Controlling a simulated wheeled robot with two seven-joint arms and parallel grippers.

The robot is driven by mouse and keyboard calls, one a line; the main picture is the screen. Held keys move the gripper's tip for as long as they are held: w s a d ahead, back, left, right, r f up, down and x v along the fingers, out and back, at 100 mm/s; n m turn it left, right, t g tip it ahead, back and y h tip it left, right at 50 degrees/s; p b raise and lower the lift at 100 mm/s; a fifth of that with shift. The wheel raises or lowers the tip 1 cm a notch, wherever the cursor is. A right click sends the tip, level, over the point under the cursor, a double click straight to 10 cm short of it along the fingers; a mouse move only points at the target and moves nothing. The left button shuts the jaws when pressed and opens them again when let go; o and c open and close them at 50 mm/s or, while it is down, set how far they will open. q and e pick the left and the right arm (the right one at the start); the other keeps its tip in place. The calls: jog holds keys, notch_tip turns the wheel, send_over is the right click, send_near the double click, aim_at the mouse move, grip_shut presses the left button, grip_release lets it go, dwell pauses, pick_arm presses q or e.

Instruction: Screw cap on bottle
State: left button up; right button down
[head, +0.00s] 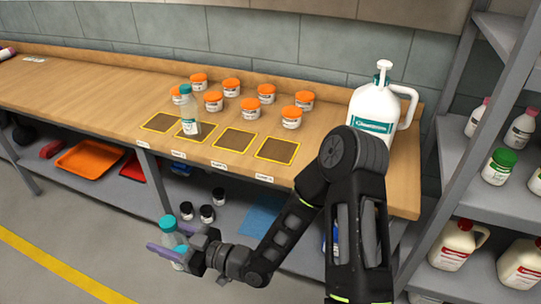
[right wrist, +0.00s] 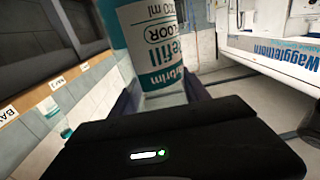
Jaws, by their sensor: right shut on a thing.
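My right gripper (head: 176,241) is low in the head view, in front of the counter's front edge. It is shut on a clear bottle with a teal label and a teal top (head: 168,223). In the right wrist view the held bottle (right wrist: 150,45) stands between the fingers, with its upper end out of the picture. A second clear bottle with a teal cap (head: 187,108) stands upright on one of the yellow-edged dark mats (head: 234,141) on the counter. It seems to show at the left of the right wrist view too. My left gripper is not in view.
Several white jars with orange lids (head: 252,106) stand behind the mats. A large white pump jug (head: 376,112) is at the counter's right. An orange tray (head: 90,157) and small dark-capped jars (head: 207,213) are on the lower shelf. A grey rack (head: 470,190) with bottles stands right.

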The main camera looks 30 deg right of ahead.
jog(key=w+d+r+m+t+h, duration=0.25)
jog(key=w+d+r+h, duration=0.3)
jog(key=d, duration=0.45)
jog(key=w+d+r+m+t+h, duration=0.1)
jog(key=w+d+r+m+h, duration=0.3)
jog(key=w+d+r, duration=0.45)
jog(key=d+r+m+g+h, duration=0.1)
jog(key=d+r+m+h, duration=0.1)
jog(key=d, duration=0.6)
jog(key=d+r+m+g+h, duration=0.1)
jog(key=d+r+m+h, duration=0.2)
jog(key=d+h, duration=0.2)
jog(key=d+r+m+g+h, duration=0.1)
jog(key=d+h, duration=0.3)
jog(key=d, duration=0.7)
jog(key=shift+s+d+r+m+p, duration=0.15)
jog(key=shift+s+r+m+p, duration=0.25)
jog(key=shift+r+m, duration=0.4)
notch_tip(320, 180, down, 6)
jog(key=shift+f+p, duration=0.15)
jog(key=shift+p, duration=0.2)
jog(key=shift+w, duration=0.1)
